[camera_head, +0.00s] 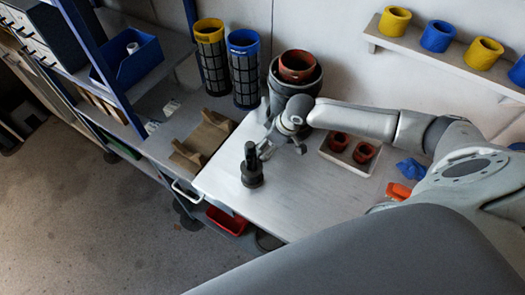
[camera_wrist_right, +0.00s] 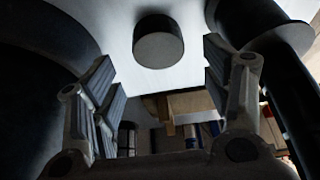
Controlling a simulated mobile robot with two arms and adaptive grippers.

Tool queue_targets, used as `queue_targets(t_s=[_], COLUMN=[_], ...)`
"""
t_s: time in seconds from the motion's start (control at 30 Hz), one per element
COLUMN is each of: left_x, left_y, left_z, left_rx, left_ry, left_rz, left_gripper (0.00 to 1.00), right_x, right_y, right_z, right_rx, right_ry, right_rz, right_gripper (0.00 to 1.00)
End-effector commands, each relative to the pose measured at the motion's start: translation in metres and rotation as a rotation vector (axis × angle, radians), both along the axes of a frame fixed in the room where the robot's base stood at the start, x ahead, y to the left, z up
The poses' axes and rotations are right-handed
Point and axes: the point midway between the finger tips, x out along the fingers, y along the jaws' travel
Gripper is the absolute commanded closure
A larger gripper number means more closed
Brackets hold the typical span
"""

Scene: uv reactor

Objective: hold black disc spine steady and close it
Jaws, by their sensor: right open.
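A small black upright piece on a round black disc base (camera_head: 251,174) stands on the pale tabletop (camera_head: 225,186), its upright part reaching above the disc. My right gripper (camera_head: 279,147) is open, just to the right of and behind the black piece, above the table and apart from it. In the right wrist view, the two fingers are spread with nothing between them, and a dark round cylinder (camera_wrist_right: 158,42) shows beyond their tips. I cannot tell whether it is the same black piece. My left gripper is not in view.
A dark pot with a red-brown ring (camera_head: 297,66) stands close behind my right wrist. A tray with two red rings (camera_head: 368,168) lies to the right. A wooden cradle (camera_head: 202,140) and yellow- and blue-topped mesh cylinders (camera_head: 210,62) are to the left. The front tabletop is clear.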

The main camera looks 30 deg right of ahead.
Motion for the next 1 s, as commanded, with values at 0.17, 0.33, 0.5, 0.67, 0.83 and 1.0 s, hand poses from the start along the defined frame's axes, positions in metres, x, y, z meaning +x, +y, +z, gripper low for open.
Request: queue_targets(t_s=[0.17,0.33,0.5,0.67,0.83,1.0], left_x=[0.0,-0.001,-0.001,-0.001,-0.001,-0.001], left_y=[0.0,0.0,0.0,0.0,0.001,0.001], left_z=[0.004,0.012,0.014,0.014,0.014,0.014], left_rx=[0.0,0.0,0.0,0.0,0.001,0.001], left_ry=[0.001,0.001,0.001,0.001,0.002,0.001], left_rz=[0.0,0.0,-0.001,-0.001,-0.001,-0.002], left_gripper=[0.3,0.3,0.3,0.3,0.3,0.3], right_x=[0.003,0.009,0.015,0.017,0.017,0.016], right_y=[0.001,0.004,0.007,0.008,0.008,0.008], right_z=[-0.006,-0.024,-0.042,-0.048,-0.049,-0.048], right_rx=[0.001,0.0,0.0,-0.001,-0.001,0.0], right_ry=[0.001,0.0,0.0,0.0,0.0,0.0], right_rz=[-0.001,-0.001,-0.001,0.0,0.0,0.0], right_gripper=[0.29,0.29,0.29,0.29,0.29,0.31])
